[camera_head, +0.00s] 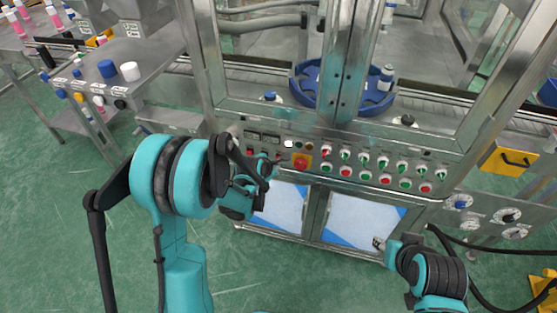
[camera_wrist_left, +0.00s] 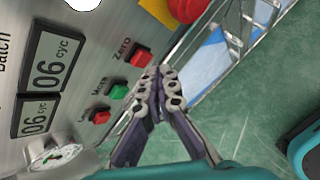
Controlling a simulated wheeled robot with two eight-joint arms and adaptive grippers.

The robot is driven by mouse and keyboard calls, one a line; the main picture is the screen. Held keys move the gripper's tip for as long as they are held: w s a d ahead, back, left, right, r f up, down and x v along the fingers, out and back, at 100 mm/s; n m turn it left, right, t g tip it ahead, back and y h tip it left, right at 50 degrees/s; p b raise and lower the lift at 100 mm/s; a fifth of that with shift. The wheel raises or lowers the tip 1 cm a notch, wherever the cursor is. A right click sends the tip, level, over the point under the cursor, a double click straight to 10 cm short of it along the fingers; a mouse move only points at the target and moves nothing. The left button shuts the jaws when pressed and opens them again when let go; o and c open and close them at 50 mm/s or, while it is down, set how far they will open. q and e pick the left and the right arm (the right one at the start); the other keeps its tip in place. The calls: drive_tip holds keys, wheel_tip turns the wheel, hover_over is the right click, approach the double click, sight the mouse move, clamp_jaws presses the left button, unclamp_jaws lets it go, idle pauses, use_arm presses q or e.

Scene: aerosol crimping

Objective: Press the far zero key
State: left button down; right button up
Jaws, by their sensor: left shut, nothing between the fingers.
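A red key labelled "Zero" (camera_wrist_left: 143,57) is on the grey control panel in the left wrist view. It lies beyond a green key labelled "More" (camera_wrist_left: 119,92) and another red key (camera_wrist_left: 101,116). My left gripper (camera_wrist_left: 158,76) is shut and empty, its fingertips just beside the Zero key's lower right edge in the picture. I cannot tell whether they touch it. In the head view my left arm and gripper (camera_head: 268,165) are in front of the panel and hide some keys. My right gripper (camera_head: 378,243) is low at the right; its opening is unclear.
Two displays (camera_wrist_left: 47,62) reading "06 cyc" and a gauge (camera_wrist_left: 55,155) sit near the keys. A red emergency button (camera_head: 300,162) on a yellow plate and several red and green buttons are to the right. White-and-blue doors (camera_head: 355,222) lie below.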

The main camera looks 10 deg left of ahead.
idle(0.4)
use_arm(q)
drive_tip(key=shift+w, duration=0.45)
drive_tip(key=shift+w, duration=0.4)
idle(0.5)
drive_tip(key=shift+s, duration=0.85)
drive_tip(key=s, duration=0.5)
drive_tip(key=shift+a, duration=0.1)
idle(0.7)
